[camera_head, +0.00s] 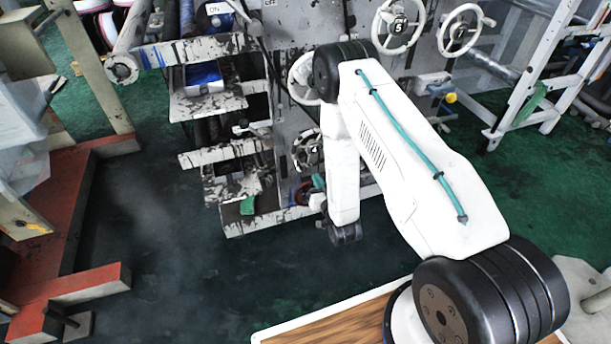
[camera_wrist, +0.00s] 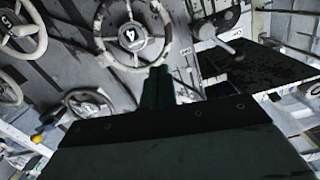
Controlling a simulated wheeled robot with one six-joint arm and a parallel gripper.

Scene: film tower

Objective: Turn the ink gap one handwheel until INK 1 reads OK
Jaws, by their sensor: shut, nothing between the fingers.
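No handwheel numbered 1 and no INK 1 readout can be made out in either view. A worn white handwheel marked 4 (camera_wrist: 131,38) is at the top of the wrist view. It also shows in the head view (camera_head: 312,150), low on the grey machine, partly behind my arm. In the wrist view my gripper (camera_wrist: 157,78) is dark and shut, with empty fingers pointing up at this wheel's lower rim. I cannot tell whether they touch it. In the head view my gripper is not clearly visible.
Handwheels marked 5 (camera_head: 398,27) and 7 (camera_head: 459,31) are higher on the machine. An unreadable wheel (camera_head: 298,76) is partly behind my arm. Ink-stained shelves (camera_head: 207,103) jut out at left. A red-brown frame (camera_head: 75,285) lies left; dark floor (camera_head: 170,250) between is clear.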

